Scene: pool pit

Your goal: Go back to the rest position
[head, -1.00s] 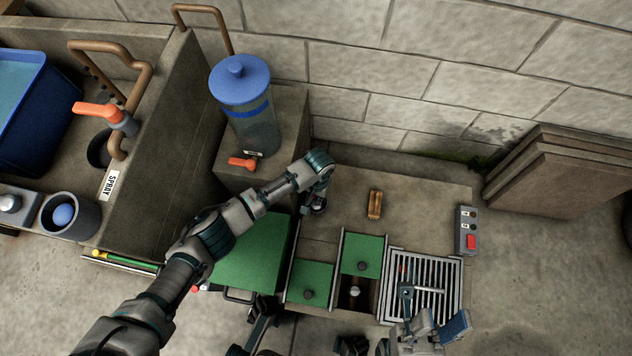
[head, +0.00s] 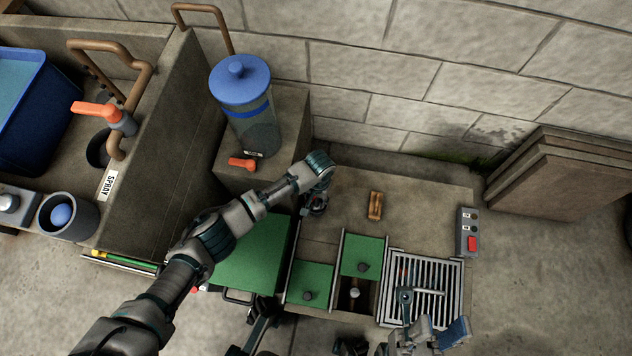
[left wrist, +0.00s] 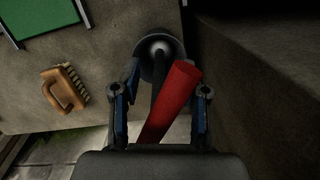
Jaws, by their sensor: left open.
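My left arm crosses the head view from the lower left, and its gripper (head: 316,208) points down at the left end of the concrete bench. In the left wrist view its two blue-padded fingers (left wrist: 160,112) are apart, so it is open. A red cylinder (left wrist: 172,100) and a dark rod with a round pale end in a grey cup (left wrist: 159,47) show between and beyond the fingers; I cannot tell whether they touch. My right gripper (head: 430,338) is at the bottom edge of the head view, by the metal grate, partly cut off; its opening is unclear.
The bench carries a wooden brush (head: 375,206), green-lidded compartments (head: 362,257), a slotted metal grate (head: 438,268) and a control box with a red button (head: 468,232). A blue-lidded canister (head: 240,85) stands behind my left arm. Slabs (head: 555,180) lean at right; the floor there is clear.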

